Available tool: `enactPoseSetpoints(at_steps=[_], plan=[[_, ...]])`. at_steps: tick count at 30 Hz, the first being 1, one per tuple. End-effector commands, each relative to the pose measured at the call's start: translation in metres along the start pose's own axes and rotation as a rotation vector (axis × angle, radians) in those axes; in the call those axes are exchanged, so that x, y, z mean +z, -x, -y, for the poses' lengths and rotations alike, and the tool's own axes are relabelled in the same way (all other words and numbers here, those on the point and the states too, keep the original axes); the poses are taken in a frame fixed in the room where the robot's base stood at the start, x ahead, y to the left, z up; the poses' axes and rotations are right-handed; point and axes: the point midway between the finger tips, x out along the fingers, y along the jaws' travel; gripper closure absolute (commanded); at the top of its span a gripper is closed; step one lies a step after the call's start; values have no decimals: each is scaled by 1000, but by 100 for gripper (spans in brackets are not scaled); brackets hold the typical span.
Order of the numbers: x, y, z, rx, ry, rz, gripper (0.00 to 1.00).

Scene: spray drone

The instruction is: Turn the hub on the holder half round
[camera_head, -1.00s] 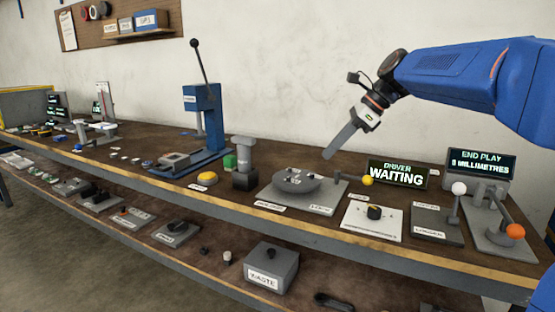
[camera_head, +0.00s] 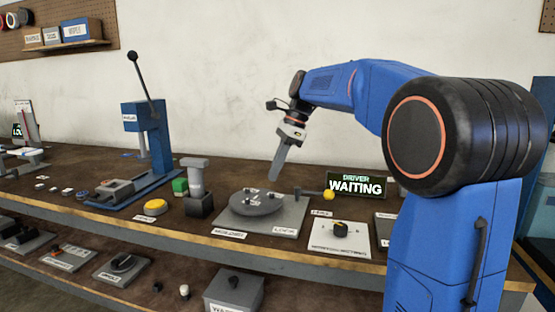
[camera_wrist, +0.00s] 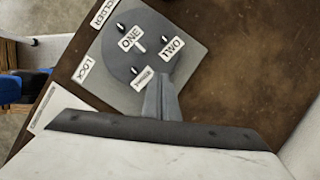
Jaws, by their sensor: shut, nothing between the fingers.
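The hub (camera_head: 252,206) is a round grey disc with small pegs, lying flat on the square grey holder plate (camera_head: 288,222). The plate's front carries a holder label and a LOCK label (camera_head: 284,230). In the wrist view the hub (camera_wrist: 150,30) shows tags ONE, TWO and a third too small to read. A bar with a yellow ball (camera_head: 329,194) stands at the plate's right back corner. My gripper (camera_head: 274,178) is shut and empty, pointing down above the back right of the hub, seemingly apart from it. It also shows in the wrist view (camera_wrist: 161,80).
A sign reading DRIVER WAITING (camera_head: 356,185) stands right of the holder. A grey waste box (camera_head: 232,291) is below.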

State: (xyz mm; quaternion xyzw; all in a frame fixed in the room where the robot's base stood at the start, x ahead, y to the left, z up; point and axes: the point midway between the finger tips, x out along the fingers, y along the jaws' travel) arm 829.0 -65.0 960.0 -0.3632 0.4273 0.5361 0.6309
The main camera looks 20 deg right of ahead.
Motion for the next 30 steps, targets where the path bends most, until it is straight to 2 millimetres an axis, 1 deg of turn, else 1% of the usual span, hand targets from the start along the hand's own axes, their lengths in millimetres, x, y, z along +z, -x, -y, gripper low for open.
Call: enactPoseSetpoints(at_steps=[1, 3, 6, 9, 15, 20, 30], plan=[[0, -10, -1, 4, 1, 0, 100], [1, -22, -1, 4, 1, 0, 100], [3, -37, -1, 3, 2, 0, 100], [18, -41, -1, 2, 3, 0, 100], [34, -46, 0, 0, 1, 0, 100], [38, -48, 0, 0, 1, 0, 100], [39, -48, 0, 3, 8, 0, 100]])
